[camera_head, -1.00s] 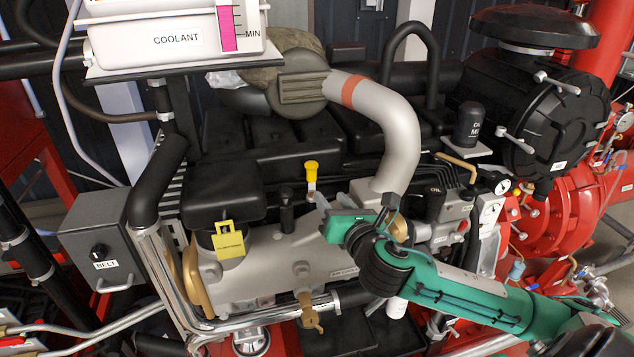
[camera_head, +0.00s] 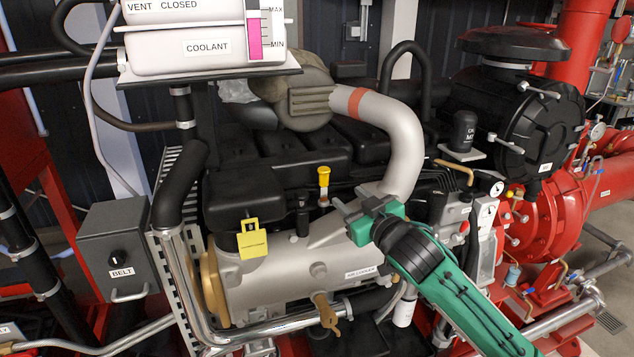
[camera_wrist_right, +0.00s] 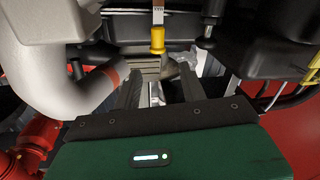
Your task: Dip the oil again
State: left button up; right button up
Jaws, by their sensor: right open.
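The oil dipstick (camera_head: 323,176) has a yellow handle and stands upright on the engine, behind the grey cooler body. My right gripper (camera_head: 344,214) is open and empty, just to the right of and below the yellow handle in the head view. In the right wrist view the yellow dipstick handle (camera_wrist_right: 157,40) shows beyond and between the two dark fingers of the right gripper (camera_wrist_right: 162,88), apart from them. The dipstick's lower part is hidden in the engine. My left gripper is not in view.
A thick grey pipe (camera_head: 402,150) with a red band curves down close to the right gripper. A yellow tag (camera_head: 251,240) hangs to the left. The coolant tank (camera_head: 205,45) is above left. A brass valve (camera_head: 326,312) is below.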

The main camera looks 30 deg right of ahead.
aim_at(326, 175)
jog(key=w+p, duration=0.1)
jog(key=w, duration=0.3)
jog(key=w+d+m+p, duration=0.1)
jog(key=w, duration=0.3)
jog(key=w+m+p, duration=0.1)
jog(key=w, duration=0.3)
jog(key=shift+w+d+r+p, duration=0.1)
jog(key=shift+w+d+p, duration=0.15)
jog(key=shift+p, duration=0.15)
jog(key=shift+w, duration=0.4)
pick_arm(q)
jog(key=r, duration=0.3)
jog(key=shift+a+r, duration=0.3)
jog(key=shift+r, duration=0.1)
